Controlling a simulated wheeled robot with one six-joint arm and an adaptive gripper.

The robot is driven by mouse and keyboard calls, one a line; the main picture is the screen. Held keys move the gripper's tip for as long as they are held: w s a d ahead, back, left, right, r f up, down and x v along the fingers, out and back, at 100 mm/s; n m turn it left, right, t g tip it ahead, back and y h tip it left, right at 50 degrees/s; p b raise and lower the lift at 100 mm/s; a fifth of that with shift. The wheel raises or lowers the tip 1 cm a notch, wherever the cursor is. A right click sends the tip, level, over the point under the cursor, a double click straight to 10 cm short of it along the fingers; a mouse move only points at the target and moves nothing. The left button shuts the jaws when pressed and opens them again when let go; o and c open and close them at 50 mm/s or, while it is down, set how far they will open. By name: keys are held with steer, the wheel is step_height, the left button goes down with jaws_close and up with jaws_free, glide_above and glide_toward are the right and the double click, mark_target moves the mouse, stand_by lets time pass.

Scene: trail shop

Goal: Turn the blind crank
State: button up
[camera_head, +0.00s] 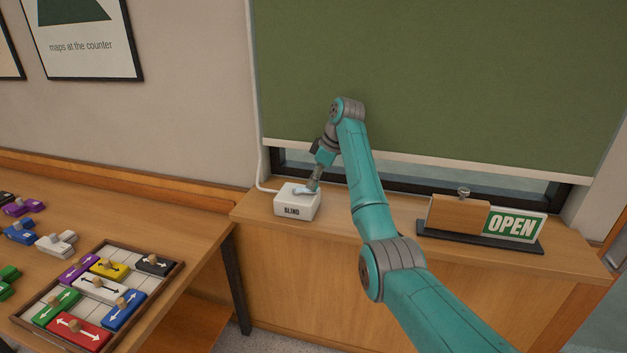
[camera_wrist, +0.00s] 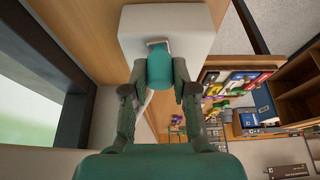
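The white blind box (camera_head: 296,205), marked BLIND, stands on the wooden sill at the left end of the window. Its small pale crank arm (camera_head: 301,191) lies on top. My gripper (camera_head: 311,187) reaches down to it from the upper right. In the wrist view, the box (camera_wrist: 195,30) is at the top, and a teal crank knob (camera_wrist: 160,70) sits between the fingers of my gripper (camera_wrist: 160,78), which appear closed against both its sides. The green blind (camera_head: 430,70) hangs low, with a strip of window showing under its pale bottom bar.
A wooden block and OPEN sign (camera_head: 513,224) stand on a dark base (camera_head: 480,237) to the right on the sill (camera_head: 400,230). At left, a table (camera_head: 190,228) holds a tray (camera_head: 166,262) of coloured arrow blocks. A white cord (camera_head: 259,150) runs up the wall from the box.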

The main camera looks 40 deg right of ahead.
jaws_close()
